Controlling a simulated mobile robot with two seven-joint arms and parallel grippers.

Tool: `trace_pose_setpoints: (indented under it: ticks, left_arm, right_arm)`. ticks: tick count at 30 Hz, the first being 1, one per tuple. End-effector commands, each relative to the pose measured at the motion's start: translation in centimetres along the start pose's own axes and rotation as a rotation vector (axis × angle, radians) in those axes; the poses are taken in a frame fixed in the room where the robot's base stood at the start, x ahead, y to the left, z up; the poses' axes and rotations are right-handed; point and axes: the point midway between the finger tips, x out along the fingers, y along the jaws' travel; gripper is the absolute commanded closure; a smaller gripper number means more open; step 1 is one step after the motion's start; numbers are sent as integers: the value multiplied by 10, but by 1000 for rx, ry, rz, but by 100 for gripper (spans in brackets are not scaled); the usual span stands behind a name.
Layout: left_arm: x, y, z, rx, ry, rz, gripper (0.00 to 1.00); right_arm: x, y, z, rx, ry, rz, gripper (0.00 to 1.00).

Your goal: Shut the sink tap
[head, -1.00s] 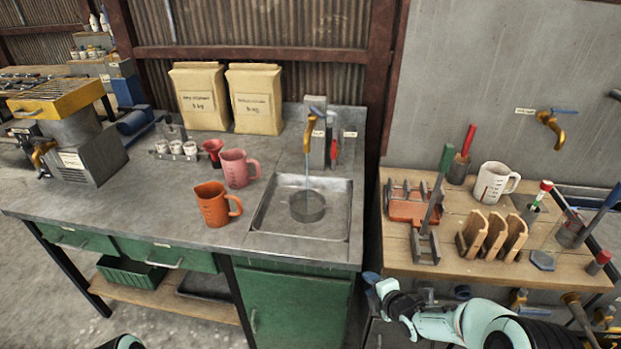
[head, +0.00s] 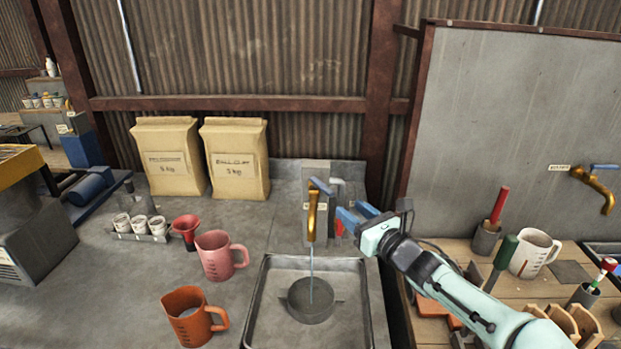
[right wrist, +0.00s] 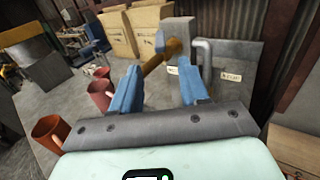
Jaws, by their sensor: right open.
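The sink tap (head: 312,215) has a brass spout and a blue lever handle (head: 321,186) on top, fixed to a grey post. Water runs from it in a thin stream into the sink (head: 258,310). My right gripper (head: 352,212) is open with blue fingers, just right of the tap and apart from it. In the right wrist view the brass spout (right wrist: 172,47) shows beyond and between the open fingers (right wrist: 160,85), and nothing is held. My left gripper is not in view.
An orange jug (head: 190,320) and a pink jug (head: 215,258) stand left of the sink. Two paper sacks (head: 235,175) stand at the back. A grey pipe (right wrist: 207,60) rises beside the tap. A second brass tap (head: 597,188) is on the wall at right.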

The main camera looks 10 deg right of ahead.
Motion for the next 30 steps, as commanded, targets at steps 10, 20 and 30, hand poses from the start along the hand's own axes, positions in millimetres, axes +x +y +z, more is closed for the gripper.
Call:
trace_pose_setpoints:
  ticks: [10,20,30]
  left_arm:
    - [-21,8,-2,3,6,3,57]
    - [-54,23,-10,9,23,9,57]
    - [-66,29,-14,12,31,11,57]
  right_arm:
    - [49,1,3,-7,2,2,55]
    - [112,0,4,-4,-1,1,55]
    - [133,0,1,-2,-1,0,55]
